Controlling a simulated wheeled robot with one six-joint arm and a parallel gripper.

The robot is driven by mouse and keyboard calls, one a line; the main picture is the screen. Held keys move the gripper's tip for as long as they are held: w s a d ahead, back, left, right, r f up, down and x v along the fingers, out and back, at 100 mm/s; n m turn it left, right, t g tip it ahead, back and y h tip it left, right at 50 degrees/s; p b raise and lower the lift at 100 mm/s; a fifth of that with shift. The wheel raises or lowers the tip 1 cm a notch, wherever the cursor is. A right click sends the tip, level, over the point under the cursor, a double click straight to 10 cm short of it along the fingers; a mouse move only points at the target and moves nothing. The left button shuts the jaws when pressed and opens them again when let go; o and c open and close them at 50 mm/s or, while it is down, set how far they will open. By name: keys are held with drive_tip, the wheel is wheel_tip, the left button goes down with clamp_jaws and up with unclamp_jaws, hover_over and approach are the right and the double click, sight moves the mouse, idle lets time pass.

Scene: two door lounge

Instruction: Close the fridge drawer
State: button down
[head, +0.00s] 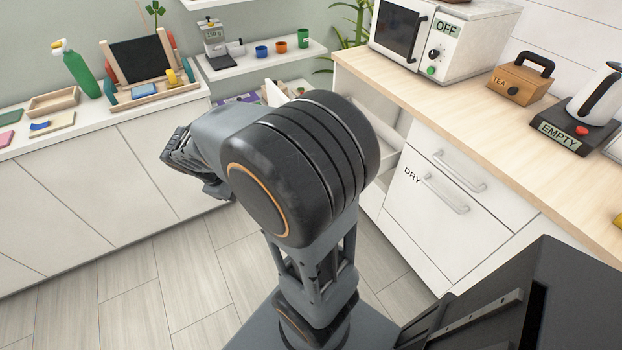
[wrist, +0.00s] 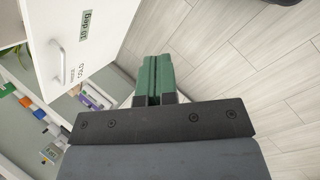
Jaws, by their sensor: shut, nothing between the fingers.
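A white front panel (wrist: 90,45) with a bar handle (wrist: 57,60), a "COLD" label and a green sign fills the upper left of the wrist view. It looks like the fridge drawer's front. I cannot tell from that view how far it stands out. In the head view my arm hides most of that spot; a pale recess (head: 392,118) shows at the counter's left end. My gripper shows green fingers (wrist: 155,77) pressed together and empty, apart from the panel in the wrist picture. In the head view my gripper (head: 190,165) is left of my arm, by the left cabinets.
The right counter (head: 470,90) bears a microwave (head: 440,40), a tea box (head: 517,82) and a kettle (head: 597,95). A drawer marked "DRY" (head: 430,215) is below it. A low white cabinet (head: 100,185) lines the left wall. Plank floor (head: 140,290) is clear at lower left.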

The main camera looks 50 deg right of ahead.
drive_tip(key=w+d+f+n+g+h+b, duration=0.2)
drive_tip(key=w+d+f+n+h+b, duration=0.15)
drive_tip(key=d+f, duration=0.35)
drive_tip(key=w+d+f+n+g+h+b, duration=0.1)
drive_tip(key=w+d+f+n+h+b, duration=0.15)
drive_tip(key=d+f+h, duration=0.4)
drive_tip(key=w+d+f+n+g+h+b, duration=0.2)
drive_tip(key=w+d+f+n+b, duration=0.15)
drive_tip(key=f, duration=0.55)
drive_tip(key=x, duration=1.4)
drive_tip(key=shift+s+f, duration=0.25)
drive_tip(key=shift+f, duration=0.1)
drive_tip(key=shift+d, duration=0.1)
